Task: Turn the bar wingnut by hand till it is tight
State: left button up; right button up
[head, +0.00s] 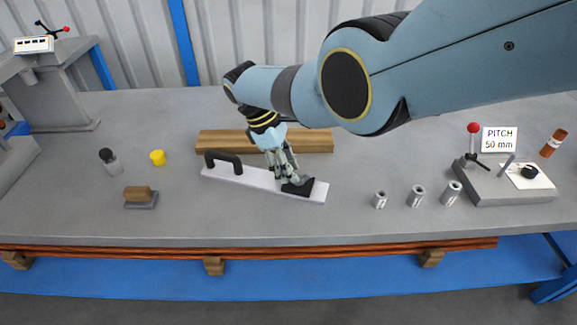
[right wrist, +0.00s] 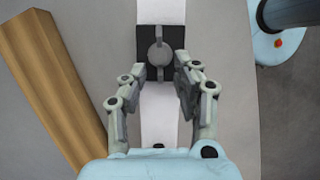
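The pale metal bar (head: 235,175) lies on the grey bench, with a black arched handle (head: 223,160) at its left end and a black block (head: 298,188) toward its right end. In the right wrist view, the grey wingnut (right wrist: 159,52), a round hub with short wings, sits on the black block (right wrist: 145,73). In the head view I cannot make out the wingnut behind my fingers. My right gripper (head: 290,180) reaches down over the block. In the right wrist view the right gripper (right wrist: 160,68) is open, its fingers apart on either side, just short of the wingnut. My left gripper is not in view.
A wooden beam (head: 215,142) lies behind the bar. A brush (head: 140,196), a yellow cup (head: 157,158) and a dark-capped bottle (head: 109,161) stand left.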

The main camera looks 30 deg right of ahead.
jog(key=v, duration=1.2)
